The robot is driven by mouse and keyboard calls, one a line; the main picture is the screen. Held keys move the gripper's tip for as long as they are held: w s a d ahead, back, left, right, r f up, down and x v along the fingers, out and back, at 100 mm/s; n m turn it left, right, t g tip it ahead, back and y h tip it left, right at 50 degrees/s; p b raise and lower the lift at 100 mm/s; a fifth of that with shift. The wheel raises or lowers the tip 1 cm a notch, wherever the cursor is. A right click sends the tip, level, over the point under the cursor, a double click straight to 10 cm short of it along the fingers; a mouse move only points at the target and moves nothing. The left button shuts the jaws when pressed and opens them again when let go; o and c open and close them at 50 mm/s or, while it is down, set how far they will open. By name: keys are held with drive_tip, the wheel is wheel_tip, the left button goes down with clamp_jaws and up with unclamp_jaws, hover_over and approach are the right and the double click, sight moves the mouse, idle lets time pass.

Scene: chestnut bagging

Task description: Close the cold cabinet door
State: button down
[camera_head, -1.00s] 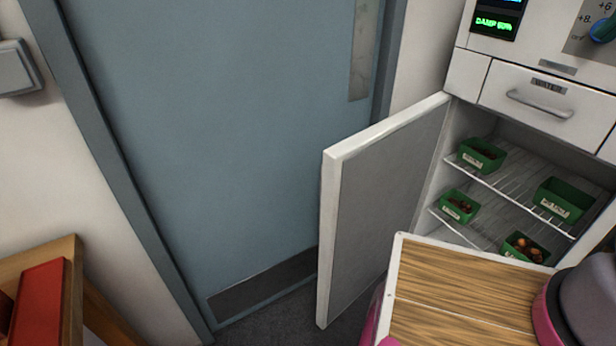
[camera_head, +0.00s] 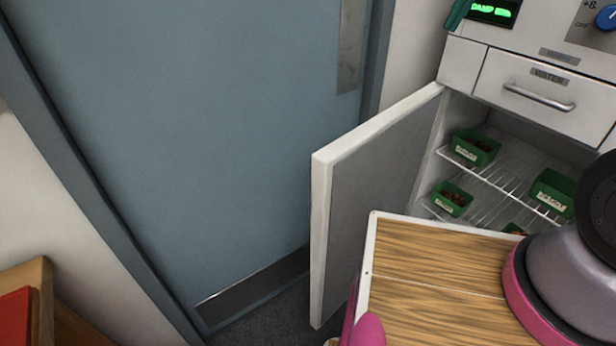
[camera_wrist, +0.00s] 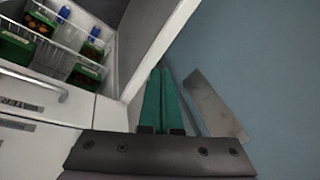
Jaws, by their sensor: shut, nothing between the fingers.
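The white cold cabinet door (camera_head: 366,172) stands wide open, swung out to the left of the cabinet, with its grey inner face showing. Its white edge (camera_wrist: 160,50) also crosses the wrist view. The open cabinet interior (camera_head: 515,157) has wire shelves with several green boxes. My gripper (camera_wrist: 158,78) has its green fingers together with nothing between them. In the wrist view the fingers are on the blue-door side of the cabinet door's edge; contact cannot be told. In the head view, green finger (camera_head: 457,14) shows at the top, by the control panel's left edge.
A large blue door (camera_head: 190,130) with a metal plate (camera_head: 350,45) fills the left. A closed drawer (camera_head: 548,92) with a bar handle is above the cabinet opening. A wooden-topped surface (camera_head: 435,285) is in front. A wooden-edged box with red (camera_head: 15,310) is at lower left.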

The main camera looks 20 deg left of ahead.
drive_tip(key=a+f+n+g+h, duration=0.3)
drive_tip(key=a+f+n+g, duration=0.1)
drive_tip(key=a+f, duration=2.05)
drive_tip(key=s+a+f+n, duration=0.1)
drive_tip(key=s+f, duration=0.2)
drive_tip(key=f, duration=0.7)
drive_tip(key=s+a+f+g+h, duration=0.1)
drive_tip(key=s+f, duration=0.2)
drive_tip(key=f, duration=0.8)
drive_tip(key=shift+s+a+f+n, duration=0.25)
drive_tip(key=shift+s+f+n, duration=0.05)
drive_tip(key=shift+n, duration=0.1)
drive_tip(key=shift+d, duration=0.1)
